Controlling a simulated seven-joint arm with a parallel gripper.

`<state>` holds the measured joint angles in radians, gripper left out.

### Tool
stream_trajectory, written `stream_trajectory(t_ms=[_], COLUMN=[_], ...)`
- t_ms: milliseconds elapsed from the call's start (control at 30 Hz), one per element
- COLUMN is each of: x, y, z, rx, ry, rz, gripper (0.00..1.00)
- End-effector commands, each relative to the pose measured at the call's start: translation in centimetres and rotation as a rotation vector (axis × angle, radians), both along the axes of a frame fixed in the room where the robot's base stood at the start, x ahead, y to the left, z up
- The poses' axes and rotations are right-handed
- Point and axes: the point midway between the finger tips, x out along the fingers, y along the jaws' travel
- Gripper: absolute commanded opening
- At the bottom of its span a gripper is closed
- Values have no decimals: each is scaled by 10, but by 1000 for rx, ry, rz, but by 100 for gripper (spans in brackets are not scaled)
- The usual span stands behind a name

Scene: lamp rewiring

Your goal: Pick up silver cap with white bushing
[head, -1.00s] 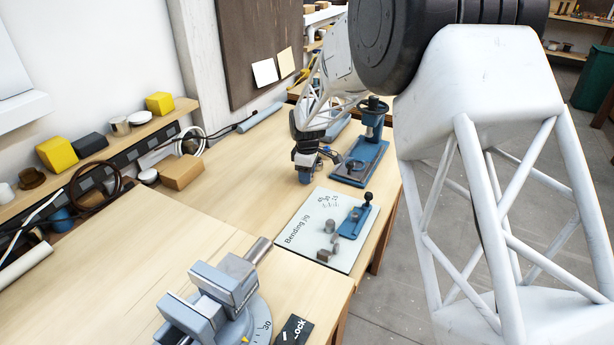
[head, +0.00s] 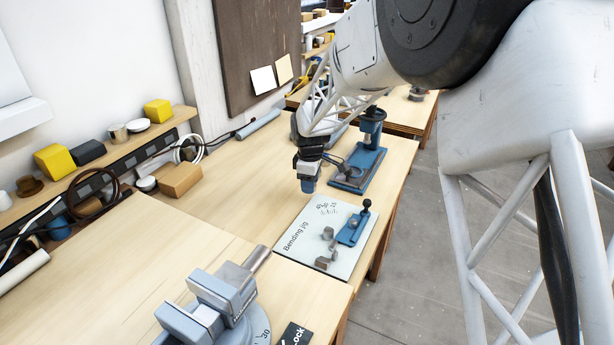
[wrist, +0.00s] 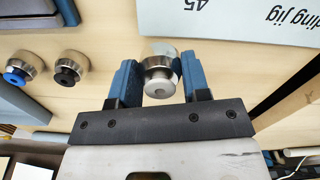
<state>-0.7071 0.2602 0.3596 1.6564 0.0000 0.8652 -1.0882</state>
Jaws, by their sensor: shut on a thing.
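The silver cap with white bushing (wrist: 160,75) sits between the blue fingers in the wrist view, its pale bushing facing the camera. My gripper (wrist: 157,78) is shut on it, one finger on each side. In the head view my gripper (head: 308,186) points down over the bench, left of the blue press and behind the bending jig. The cap cannot be made out there. Whether it touches the bench or hangs above it, I cannot tell.
Two similar silver caps, one with a blue bushing (wrist: 17,76) and one with a black bushing (wrist: 66,75), lie to the left in the wrist view. The bending jig (head: 300,250) and the blue press (head: 368,165) stand close to my gripper.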

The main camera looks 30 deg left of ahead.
Motion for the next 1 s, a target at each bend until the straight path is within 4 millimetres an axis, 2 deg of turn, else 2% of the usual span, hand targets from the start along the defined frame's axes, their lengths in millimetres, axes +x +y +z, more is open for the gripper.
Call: stream_trajectory(t_ms=[200,500,700,1000], x=[-28,-58,-69,-74], y=[-23,-48,-57,-61], z=[4,7,9,9], rx=[1,0,0,0], ry=[-1,0,0,0], rz=[0,0,0,0], gripper=[17,17,17,17])
